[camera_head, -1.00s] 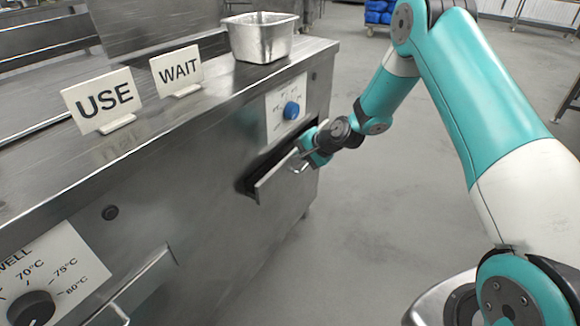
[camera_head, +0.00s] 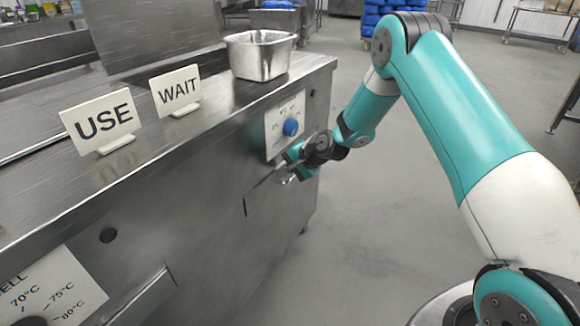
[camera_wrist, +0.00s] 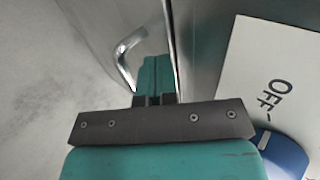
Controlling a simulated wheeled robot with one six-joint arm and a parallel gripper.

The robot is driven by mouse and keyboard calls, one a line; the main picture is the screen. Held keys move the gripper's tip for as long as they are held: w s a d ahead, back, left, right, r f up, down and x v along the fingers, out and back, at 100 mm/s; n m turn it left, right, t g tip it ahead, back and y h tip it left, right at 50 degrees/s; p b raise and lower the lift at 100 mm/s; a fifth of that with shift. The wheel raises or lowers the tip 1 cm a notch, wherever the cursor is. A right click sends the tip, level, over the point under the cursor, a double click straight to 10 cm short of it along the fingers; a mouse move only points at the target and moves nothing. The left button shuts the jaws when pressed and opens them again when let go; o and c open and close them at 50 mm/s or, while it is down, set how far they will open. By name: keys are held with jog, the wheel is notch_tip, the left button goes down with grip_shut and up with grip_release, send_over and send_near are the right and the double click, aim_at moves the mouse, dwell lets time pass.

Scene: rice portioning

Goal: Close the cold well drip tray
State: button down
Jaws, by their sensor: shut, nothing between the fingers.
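The cold well drip tray (camera_head: 264,202) is a steel drawer in the counter front, below the blue knob. Its front looks flush or nearly flush with the counter face, and no dark opening shows above it. Its bar handle (camera_head: 287,180) is partly hidden behind my gripper. The handle also shows in the wrist view (camera_wrist: 127,58). My gripper (camera_head: 291,171) is at the tray front beside the handle. In the wrist view its teal fingers (camera_wrist: 153,66) are together, with nothing between them, close to the tray front. I cannot tell whether they touch it.
The blue knob (camera_head: 291,127) sits on a white dial plate just above the tray; the knob also shows in the wrist view (camera_wrist: 280,155). A metal pan (camera_head: 259,57), a WAIT sign (camera_head: 176,90) and a USE sign (camera_head: 101,121) stand on the counter.

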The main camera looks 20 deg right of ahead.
jog(key=s+d+f+p+v, duration=0.1)
jog(key=f+p+v, duration=0.1)
jog(key=v, duration=1.1)
jog(key=s+a+r+n+g, duration=0.5)
jog(key=s+a+r+n, duration=0.5)
jog(key=s+a+r, duration=0.4)
jog(key=s+a+r+n+g+h, duration=0.1)
jog(key=s+r+n, duration=0.25)
jog(key=s, duration=0.55)
jog(key=s+a+r+n+g, duration=0.1)
jog(key=s+r+n+g, duration=0.2)
jog(key=s, duration=0.7)
notch_tip(320, 180, up, 18)
jog(key=n+t+p, duration=0.1)
jog(key=p, duration=1.7)
jog(key=shift+w+p, duration=0.35)
jog(key=shift+p, duration=0.05)
jog(key=shift+a, duration=0.1)
